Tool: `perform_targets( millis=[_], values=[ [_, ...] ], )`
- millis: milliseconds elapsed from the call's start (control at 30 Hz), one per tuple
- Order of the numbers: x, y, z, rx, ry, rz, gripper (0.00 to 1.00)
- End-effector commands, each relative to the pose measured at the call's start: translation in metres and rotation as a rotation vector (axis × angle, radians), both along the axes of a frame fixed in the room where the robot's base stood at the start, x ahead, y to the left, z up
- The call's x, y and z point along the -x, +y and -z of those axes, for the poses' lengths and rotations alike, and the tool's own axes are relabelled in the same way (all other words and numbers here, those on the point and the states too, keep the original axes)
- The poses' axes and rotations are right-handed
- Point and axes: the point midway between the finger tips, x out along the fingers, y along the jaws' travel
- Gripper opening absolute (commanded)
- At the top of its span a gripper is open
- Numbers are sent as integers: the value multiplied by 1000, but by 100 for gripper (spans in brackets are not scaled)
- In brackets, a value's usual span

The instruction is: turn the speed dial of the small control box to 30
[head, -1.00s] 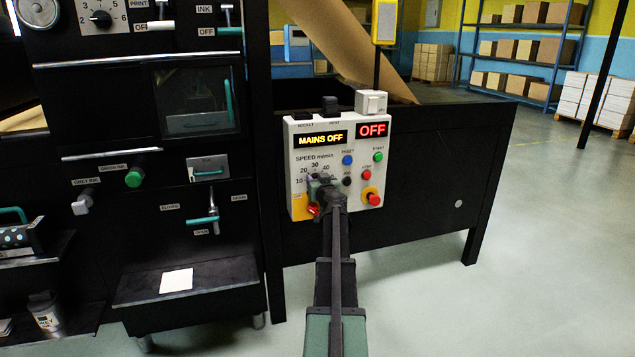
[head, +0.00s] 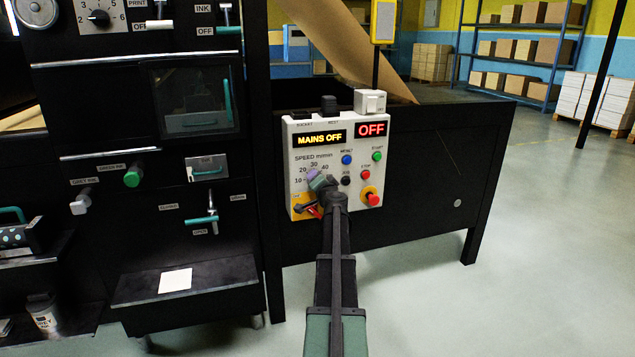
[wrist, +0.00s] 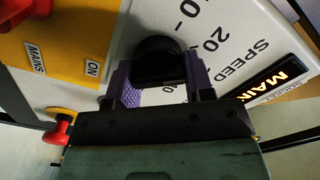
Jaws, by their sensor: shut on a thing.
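The small control box (head: 333,135) is white and sits on the black frame, its displays reading "MAINS OFF" and "OFF". Its speed scale (head: 313,166) shows 10, 20, 30 and 40. The speed dial (wrist: 158,58) is a black round knob in the wrist view; my gripper hides it in the head view. My gripper (wrist: 160,78) has its purple-padded fingers on either side of the dial, shut on it. In the head view my gripper (head: 318,181) is tilted in front of the scale. I cannot make out where the dial's pointer stands.
The yellow mains panel (wrist: 75,50) with a red-handled switch (head: 311,210) lies close below the dial. Open floor lies to the right.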

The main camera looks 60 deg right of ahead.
Motion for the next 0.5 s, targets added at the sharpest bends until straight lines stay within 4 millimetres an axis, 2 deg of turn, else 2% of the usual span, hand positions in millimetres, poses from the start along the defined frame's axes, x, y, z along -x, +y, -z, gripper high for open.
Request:
perform_targets(
  millis=[500],
  values=[
    [1,0,3,-357,-288,0,24]
  ],
)
